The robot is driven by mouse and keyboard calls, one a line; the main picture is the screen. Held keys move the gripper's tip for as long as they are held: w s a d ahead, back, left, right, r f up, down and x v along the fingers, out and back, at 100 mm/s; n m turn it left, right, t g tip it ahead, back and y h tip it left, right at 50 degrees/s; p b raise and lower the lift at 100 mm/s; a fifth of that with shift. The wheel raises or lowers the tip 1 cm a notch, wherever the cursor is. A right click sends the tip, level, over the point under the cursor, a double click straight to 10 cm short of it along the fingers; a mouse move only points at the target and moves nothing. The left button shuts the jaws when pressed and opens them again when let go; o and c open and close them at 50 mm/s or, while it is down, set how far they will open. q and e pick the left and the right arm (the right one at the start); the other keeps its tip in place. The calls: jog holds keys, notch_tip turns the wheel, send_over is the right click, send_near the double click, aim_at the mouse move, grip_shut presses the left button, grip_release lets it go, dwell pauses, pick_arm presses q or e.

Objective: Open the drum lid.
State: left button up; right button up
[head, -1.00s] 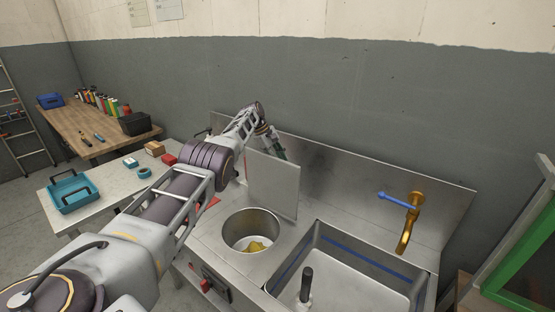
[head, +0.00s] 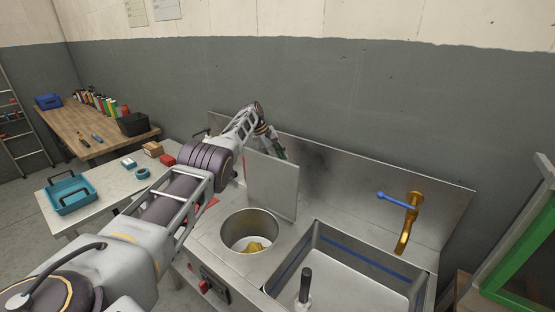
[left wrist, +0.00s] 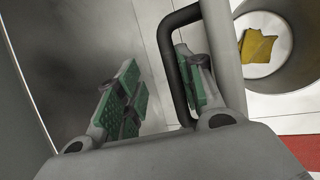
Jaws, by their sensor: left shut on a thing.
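The drum lid (head: 272,187) is a square grey panel standing nearly upright behind the round metal drum opening (head: 249,229). The drum is uncovered, with a yellow cloth-like piece (head: 254,247) inside, which also shows in the left wrist view (left wrist: 257,46). My left gripper (head: 277,152) is behind the lid's top edge, partly hidden by it. My right gripper is out of view.
A steel sink (head: 350,270) with a dark upright post (head: 305,285) lies right of the drum. A brass tap (head: 408,225) with a blue lever stands behind it. A steel backsplash (head: 345,185) rises close behind the lid. A side table with a teal toolbox (head: 71,192) is at left.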

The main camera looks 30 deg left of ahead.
pick_arm(q)
jog(key=shift+d+f, duration=0.15)
jog(key=shift+f, duration=0.25)
jog(key=v, duration=1.2)
jog(key=shift+f, duration=0.1)
jog(key=shift+r, duration=0.5)
jog(key=shift+s, duration=0.1)
